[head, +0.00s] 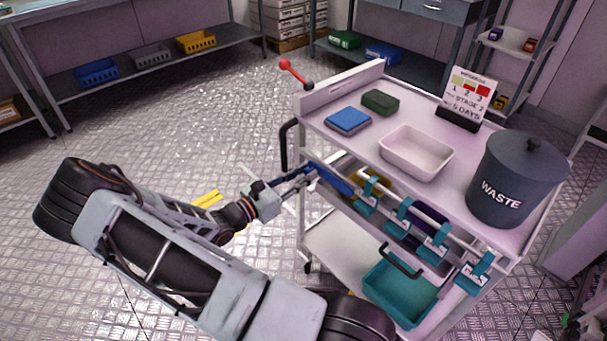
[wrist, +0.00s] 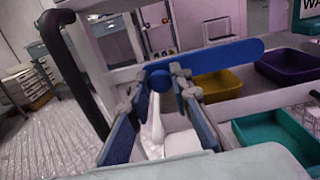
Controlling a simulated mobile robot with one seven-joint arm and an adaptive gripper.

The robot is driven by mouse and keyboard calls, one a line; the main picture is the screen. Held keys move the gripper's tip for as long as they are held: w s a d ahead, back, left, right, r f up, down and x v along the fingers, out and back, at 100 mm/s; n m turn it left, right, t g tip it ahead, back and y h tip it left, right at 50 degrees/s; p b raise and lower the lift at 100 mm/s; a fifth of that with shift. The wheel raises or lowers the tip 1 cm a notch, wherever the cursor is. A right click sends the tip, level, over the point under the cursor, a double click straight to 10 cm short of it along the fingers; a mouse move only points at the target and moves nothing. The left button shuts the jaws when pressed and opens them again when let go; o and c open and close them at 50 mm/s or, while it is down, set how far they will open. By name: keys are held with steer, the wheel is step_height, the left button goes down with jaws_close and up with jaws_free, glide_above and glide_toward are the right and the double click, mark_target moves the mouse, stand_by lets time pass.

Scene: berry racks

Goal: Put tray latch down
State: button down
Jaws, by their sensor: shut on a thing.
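The tray latch appears to be a long blue bar (head: 333,180) along the upper edge of the cart's open side. In the wrist view the blue bar (wrist: 225,56) runs nearly level, rising slightly to the right, with a rounded blue knob at its left end. My gripper (head: 308,173) reaches in from the left and is shut on that knob end. In the wrist view the fingers (wrist: 160,83) lie on either side of the knob. The bar passes in front of a yellow tray (wrist: 216,86) and a purple tray (wrist: 287,66).
The white cart (head: 335,223) carries a blue book-like block (head: 348,121), a green block (head: 380,102), a pale tray (head: 416,155) and a waste bin (head: 508,170) on top. A teal bin (head: 400,291) is on its lower shelf. A black handle (head: 284,146) stands near my gripper.

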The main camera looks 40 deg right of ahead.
steer(key=shift+f, duration=0.15)
steer(key=s+d+f+n+p, duration=0.1)
steer(key=s+f+n+p, duration=0.1)
steer(key=s+f+n, duration=1)
steer(key=shift+s+f+n, duration=0.15)
steer(key=shift+s+n, duration=0.05)
steer(key=shift+n, duration=2.8)
steer(key=c, duration=1.7)
jaws_free()
steer(key=shift+c, duration=0.2)
steer(key=s+a, duration=0.1)
steer(key=a, duration=1.1)
